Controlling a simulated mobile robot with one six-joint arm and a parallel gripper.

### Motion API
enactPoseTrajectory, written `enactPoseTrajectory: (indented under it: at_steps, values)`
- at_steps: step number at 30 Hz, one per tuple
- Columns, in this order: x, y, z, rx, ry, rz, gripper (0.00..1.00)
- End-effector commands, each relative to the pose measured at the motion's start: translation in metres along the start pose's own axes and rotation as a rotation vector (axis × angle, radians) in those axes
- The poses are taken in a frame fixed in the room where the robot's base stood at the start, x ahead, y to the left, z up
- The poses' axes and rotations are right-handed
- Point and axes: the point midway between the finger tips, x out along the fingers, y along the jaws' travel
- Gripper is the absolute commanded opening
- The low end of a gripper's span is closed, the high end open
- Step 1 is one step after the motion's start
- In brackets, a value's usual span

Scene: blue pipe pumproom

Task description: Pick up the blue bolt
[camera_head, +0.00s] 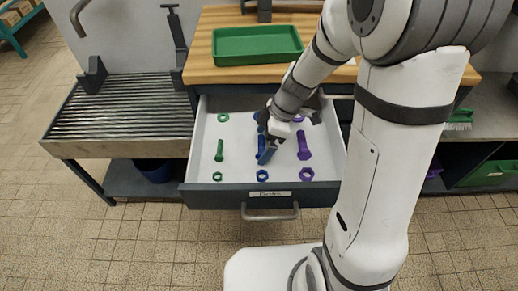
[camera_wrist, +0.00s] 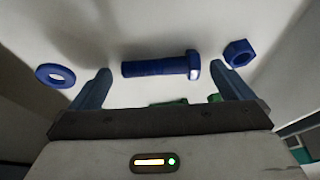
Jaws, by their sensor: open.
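The blue bolt (camera_wrist: 160,67) lies on the floor of the open drawer (camera_head: 235,103). In the wrist view it lies crosswise just beyond and between the two fingertips, its hex head to the right. My gripper (camera_wrist: 167,82) is open and empty, with its fingers apart. In the head view my gripper (camera_head: 267,150) reaches down into the middle of the drawer and hides much of the bolt (camera_head: 261,143).
A blue washer (camera_wrist: 55,75) and a blue nut (camera_wrist: 239,53) lie at either side of the bolt. A green bolt (camera_head: 219,150) and a purple bolt (camera_head: 303,146) lie left and right. A green tray (camera_head: 257,57) stands on the wooden worktop (camera_head: 200,50) behind.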

Motion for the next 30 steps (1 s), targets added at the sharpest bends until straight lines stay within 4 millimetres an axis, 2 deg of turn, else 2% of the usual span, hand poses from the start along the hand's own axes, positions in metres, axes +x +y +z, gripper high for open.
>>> enactPoseTrajectory:
  at_steps: [7,26,30]
  values:
    - [0.0016,0.0,-0.0001,0.0,0.0,0.001,0.99]
    - [0.0015,-0.0002,-0.0006,-0.001,0.0,0.0,0.48]
    - [0.0013,-0.0001,-0.0008,-0.001,0.0,0.0,0.46]
